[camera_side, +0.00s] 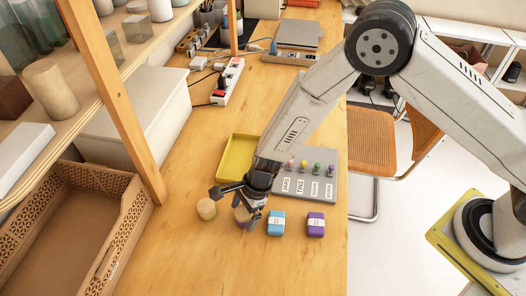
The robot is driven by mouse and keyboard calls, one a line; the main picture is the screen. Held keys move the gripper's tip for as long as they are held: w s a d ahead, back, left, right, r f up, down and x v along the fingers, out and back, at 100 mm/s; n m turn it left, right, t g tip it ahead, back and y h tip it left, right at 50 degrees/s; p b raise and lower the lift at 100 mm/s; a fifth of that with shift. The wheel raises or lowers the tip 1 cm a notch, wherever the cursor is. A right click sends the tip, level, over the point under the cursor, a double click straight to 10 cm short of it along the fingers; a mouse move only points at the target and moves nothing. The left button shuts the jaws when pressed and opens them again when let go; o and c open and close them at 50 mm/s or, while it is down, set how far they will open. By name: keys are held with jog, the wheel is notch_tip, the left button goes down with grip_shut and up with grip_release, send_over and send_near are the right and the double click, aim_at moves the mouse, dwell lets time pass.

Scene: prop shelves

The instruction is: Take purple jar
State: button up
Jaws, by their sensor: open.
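A purple block with a white label (316,225) lies to the right.
A blue block with a white label (276,223) lies close to the gripper's right. Behind are a yellow tray (225,157) and a grey board with several coloured pegs (330,189). A brown crate (118,205) and wooden shelf post (118,95) stand left. The front table is clear.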

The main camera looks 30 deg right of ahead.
dwell(0.4)
jog(key=c, duration=1.3)
jog(key=shift+r, duration=0.15)
jog(key=shift+r, duration=0.75)
jog(key=s+d+r, duration=0.2)
jog(key=s+r, duration=0.1)
jog(key=s, duration=0.1)
jog(key=s+d+r, duration=0.2)
jog(key=s+r, duration=0.2)
jog(key=s+d+r, duration=0.2)
jog(key=s+r, duration=0.2)
jog(key=shift+s+d+r, duration=0.1)
jog(key=shift+d, duration=0.25)
